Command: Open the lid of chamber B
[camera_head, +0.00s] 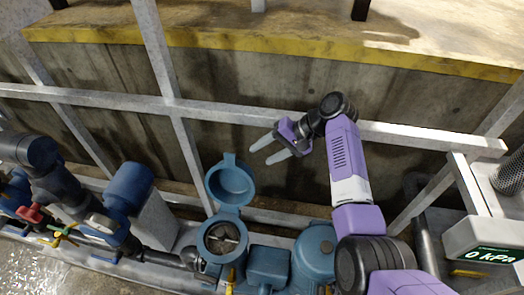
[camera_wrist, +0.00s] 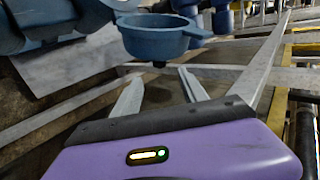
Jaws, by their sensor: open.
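A blue round lid (camera_head: 231,184) stands raised on its hinge, its hollow inside showing, behind an open blue chamber (camera_head: 209,247) with metal parts inside. To the right, another blue round chamber (camera_head: 316,243) has its top covered. I see no letter telling which is chamber B. My gripper (camera_head: 261,154) is open and empty, above and to the right of the raised lid, in front of the concrete wall. In the wrist view, the raised lid (camera_wrist: 158,40) with its side tab lies beyond my fingertips (camera_wrist: 160,73), apart from them.
A grey metal railing (camera_head: 90,98) crosses behind my arm, with a slanted post near the raised lid. Blue pumps and a red valve handle (camera_head: 29,214) are at left. A display (camera_head: 490,254) reading 0 kPa is at right.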

